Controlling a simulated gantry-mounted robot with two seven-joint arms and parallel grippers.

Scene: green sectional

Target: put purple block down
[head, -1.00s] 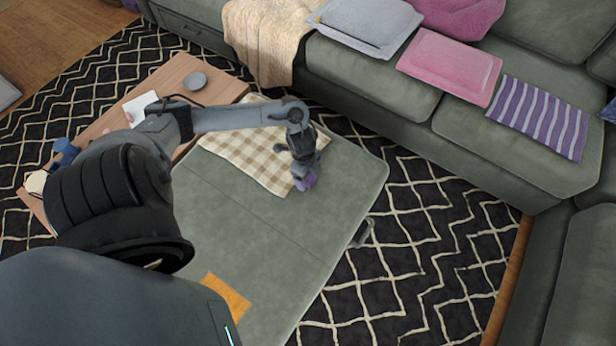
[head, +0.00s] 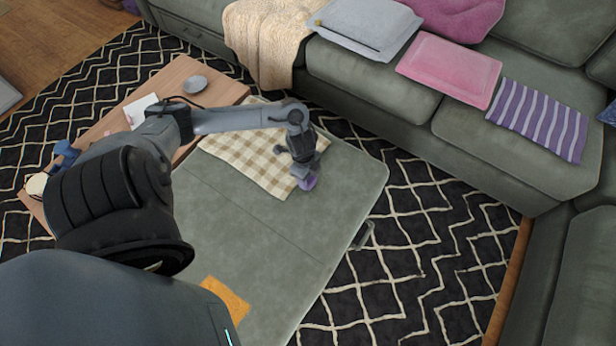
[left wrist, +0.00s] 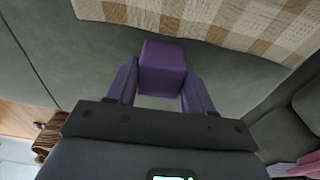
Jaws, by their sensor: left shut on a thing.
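The purple block (left wrist: 163,68) is a small cube between the two purple-tinted fingers of my left gripper (left wrist: 162,82) in the left wrist view. In the head view the purple block (head: 308,182) shows at the tip of my left gripper (head: 304,172), which is shut on it. It is over the grey-green ottoman (head: 260,230), near the edge of the beige checked cloth (head: 255,150). I cannot tell whether the block touches the ottoman surface. My right gripper is not in view.
A wooden table (head: 185,75) with a grey round dish (head: 195,83) and a white sheet stands at the left. An orange cloth (head: 226,298) lies on the ottoman's near part. The sofa (head: 370,95) with cushions is behind. The ottoman's right half is bare.

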